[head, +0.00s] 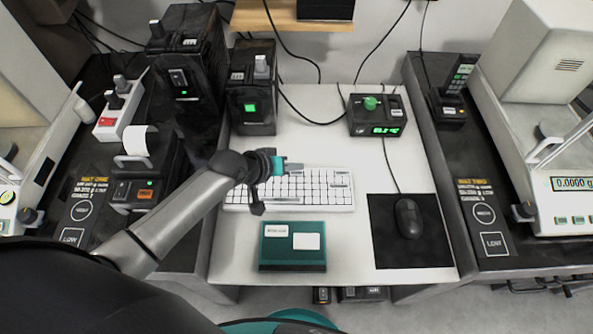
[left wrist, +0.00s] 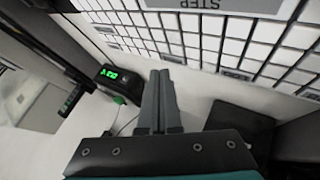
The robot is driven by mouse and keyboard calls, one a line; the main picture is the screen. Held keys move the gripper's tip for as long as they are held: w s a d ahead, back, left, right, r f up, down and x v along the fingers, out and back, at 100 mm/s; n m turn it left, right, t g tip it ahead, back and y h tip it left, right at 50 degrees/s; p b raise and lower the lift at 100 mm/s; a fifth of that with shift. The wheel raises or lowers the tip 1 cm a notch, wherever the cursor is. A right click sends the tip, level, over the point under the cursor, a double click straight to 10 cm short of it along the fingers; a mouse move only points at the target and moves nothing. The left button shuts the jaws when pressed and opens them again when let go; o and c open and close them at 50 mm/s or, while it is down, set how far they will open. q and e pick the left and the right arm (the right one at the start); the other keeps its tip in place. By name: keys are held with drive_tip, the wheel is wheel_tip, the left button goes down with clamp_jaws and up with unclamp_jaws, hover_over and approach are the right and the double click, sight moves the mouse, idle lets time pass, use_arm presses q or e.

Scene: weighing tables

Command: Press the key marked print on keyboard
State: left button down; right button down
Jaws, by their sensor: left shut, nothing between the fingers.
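The white keyboard (head: 318,202) lies on the middle table, and part of it shows in the left wrist view (left wrist: 205,42). A few of its keys carry grey labels; one reads STEP (left wrist: 205,4), upside down. The other labels are too small to read, so I cannot tell which key is print. My right gripper is not in view.
A teal box (head: 293,267) lies in front of the keyboard. A mouse (head: 408,218) rests on a black mat (head: 425,248) to the right. A black box with a green knob (head: 370,103) stands behind. Dark boxes stand back left. White tabletop (head: 310,145) is clear behind the keyboard.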

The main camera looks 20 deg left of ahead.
use_arm(q)
drive_tip(key=shift+f, duration=0.15)
drive_tip(key=shift+f, duration=0.3)
drive_tip(key=shift+f+b, duration=0.3)
drive_tip(key=shift+f, duration=0.1)
idle(0.6)
drive_tip(key=shift+r, duration=0.1)
drive_tip(key=shift+r+p, duration=0.7)
drive_tip(key=shift+p, duration=0.3)
wheel_tip(320, 180, up, 5)
drive_tip(key=p, duration=0.5)
drive_tip(key=shift+r+p, duration=0.1)
drive_tip(key=shift+p, duration=0.2)
